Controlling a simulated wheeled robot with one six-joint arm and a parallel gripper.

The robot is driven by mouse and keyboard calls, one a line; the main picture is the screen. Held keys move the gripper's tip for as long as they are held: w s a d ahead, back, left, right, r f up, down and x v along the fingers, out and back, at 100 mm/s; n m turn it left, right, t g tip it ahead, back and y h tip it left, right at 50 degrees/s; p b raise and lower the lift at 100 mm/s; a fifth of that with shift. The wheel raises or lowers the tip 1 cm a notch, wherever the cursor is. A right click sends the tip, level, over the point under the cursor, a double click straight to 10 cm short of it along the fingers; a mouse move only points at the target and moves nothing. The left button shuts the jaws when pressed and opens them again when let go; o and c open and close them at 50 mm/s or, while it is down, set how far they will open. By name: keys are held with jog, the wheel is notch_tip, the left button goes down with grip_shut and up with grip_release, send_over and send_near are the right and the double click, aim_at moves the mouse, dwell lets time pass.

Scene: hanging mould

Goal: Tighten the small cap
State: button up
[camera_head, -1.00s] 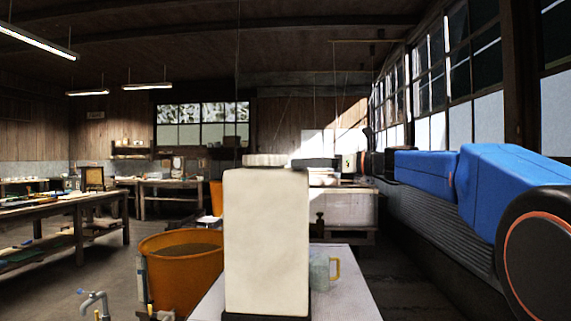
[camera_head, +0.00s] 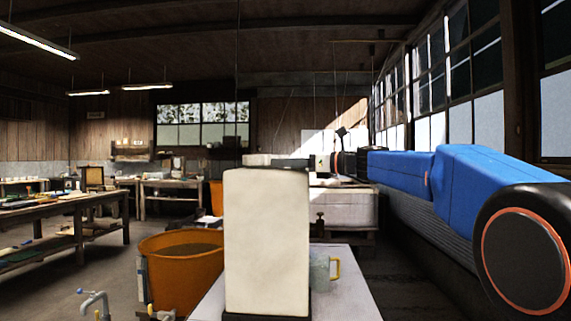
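I cannot make out the small cap for certain. A small dark fitting (camera_head: 320,219) shows at the left front of a white block-like mould (camera_head: 348,207) beyond the table. My blue arm reaches in from the right to above this white block. My gripper (camera_head: 322,162) is at the arm's far left end, small and partly merged with the dark and pale things behind it. Its fingers cannot be told apart, and nothing held can be made out. A tall cream block (camera_head: 267,240) in front hides part of the white block and whatever lies behind it.
A white-topped table (camera_head: 345,290) carries a clear jug with a yellow handle (camera_head: 334,268). An orange tub (camera_head: 180,270) stands to its left, near a metal tap (camera_head: 95,302). Workbenches (camera_head: 75,205) line the left. Thin cords hang from the ceiling. Windows run along the right wall.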

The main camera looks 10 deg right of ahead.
jog(key=c, duration=0.4)
jog(key=shift+w+d+m+t+h, duration=0.2)
jog(key=shift+m+t+h, duration=0.5)
jog(key=shift+t, duration=0.1)
jog(key=o, duration=1.1)
jog(key=shift+c, duration=0.2)
